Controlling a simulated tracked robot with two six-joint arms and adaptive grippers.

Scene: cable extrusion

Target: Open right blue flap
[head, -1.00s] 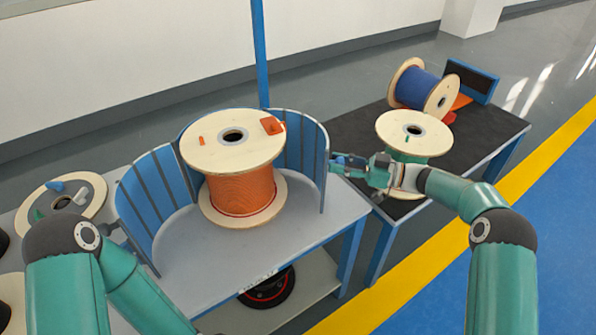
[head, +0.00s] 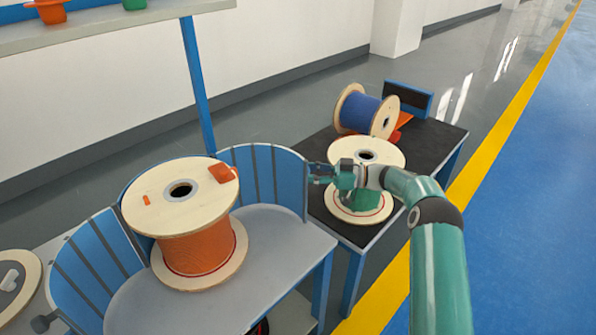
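The right blue flap (head: 265,178) is a curved, slatted panel standing upright behind and to the right of the orange cable spool (head: 196,240). My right gripper (head: 318,173) is at the flap's free right edge, near its top. The fingers are small and overlap the edge from this angle, so I cannot tell whether they touch or grip it. The left blue flap (head: 90,262) stands on the spool's other side. My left gripper is not visible.
A green cable spool (head: 367,156) stands just behind my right gripper on a black-topped table (head: 310,150). A blue cable spool (head: 368,112) lies beyond it. The grey table top (head: 275,245) in front of the right flap is clear. A blue post (head: 199,85) rises behind.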

